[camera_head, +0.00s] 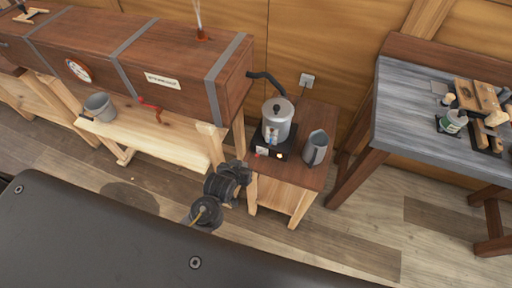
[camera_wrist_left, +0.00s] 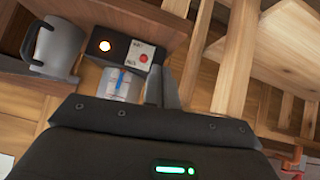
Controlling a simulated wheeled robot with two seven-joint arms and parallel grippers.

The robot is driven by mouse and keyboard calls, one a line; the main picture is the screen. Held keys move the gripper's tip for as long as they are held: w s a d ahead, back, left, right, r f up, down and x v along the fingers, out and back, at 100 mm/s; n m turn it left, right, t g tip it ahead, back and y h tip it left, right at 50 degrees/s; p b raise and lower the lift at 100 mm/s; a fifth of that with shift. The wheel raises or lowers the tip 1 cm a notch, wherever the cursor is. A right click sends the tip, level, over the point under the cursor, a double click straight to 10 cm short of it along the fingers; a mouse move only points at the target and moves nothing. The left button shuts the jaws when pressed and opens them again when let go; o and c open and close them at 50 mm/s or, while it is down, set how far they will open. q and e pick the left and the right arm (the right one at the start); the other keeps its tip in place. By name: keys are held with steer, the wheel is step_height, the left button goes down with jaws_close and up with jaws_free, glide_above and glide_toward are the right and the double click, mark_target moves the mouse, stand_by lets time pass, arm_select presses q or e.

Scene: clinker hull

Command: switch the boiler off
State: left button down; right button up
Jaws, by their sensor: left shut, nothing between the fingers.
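The boiler (camera_head: 278,121) is a silver lidded pot on a black base, standing on a small wooden table. The base front carries a white panel with a red switch (camera_head: 261,152) and a glowing lamp (camera_head: 279,155). In the left wrist view the red switch (camera_wrist_left: 143,58) sits on its white panel and the lamp (camera_wrist_left: 105,46) glows orange-white. My left gripper (camera_head: 245,168) is shut and empty, just in front and to the left of the base. In the left wrist view its fingers (camera_wrist_left: 163,86) appear close to the panel; I cannot tell whether they touch. My right gripper is out of view.
A grey jug (camera_head: 316,148) stands on the small table (camera_head: 300,178) right of the boiler. A long wooden steam box (camera_head: 150,65) on trestles is at the left, with a grey bucket (camera_head: 100,107). A workbench (camera_head: 415,125) with tools is at the right.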

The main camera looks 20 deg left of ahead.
arm_select(q)
step_height(320, 180, up, 8)
steer(key=w+t, duration=0.1)
steer(key=shift+d+n+h, duration=0.3)
steer(key=shift+d, duration=0.15)
steer(key=shift+w+f, duration=0.1)
steer(key=shift+w, duration=0.05)
steer(key=p, duration=0.2)
glide_above(259, 153)
steer(key=s+a, duration=0.1)
steer(key=a, duration=0.1)
step_height(259, 153, down, 5)
steer(key=f, duration=0.2)
steer(key=d+f+p, duration=0.1)
steer(key=shift+s+f, duration=0.15)
steer(key=shift+s, duration=0.15)
steer(key=shift+s+d+f, duration=0.1)
steer(key=shift+s+f, duration=0.2)
steer(key=shift+f, duration=0.3)
